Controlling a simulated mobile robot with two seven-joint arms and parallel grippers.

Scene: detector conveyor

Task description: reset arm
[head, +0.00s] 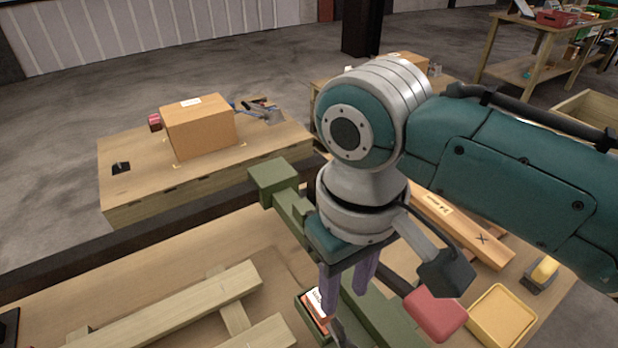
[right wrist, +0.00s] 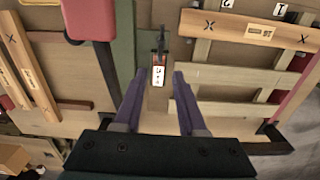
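My right gripper (head: 347,290) hangs from the teal arm that comes in from the right, its purple fingers pointing down over the workbench. In the right wrist view the two fingers (right wrist: 157,82) stand wide apart with nothing held between them. A small red and black item with a white label (right wrist: 158,75) shows on the bench just beyond the gap between the fingertips; it also shows beside the fingers in the head view (head: 314,303). I cannot tell the exact height above it. My left gripper is not in view.
A red block (head: 436,312) and a yellow tray (head: 502,316) lie right of the gripper. Green bars (head: 275,182) run beneath my arm. Wooden slats (head: 170,312) lie at the left. A cardboard box (head: 200,126) stands on another table behind.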

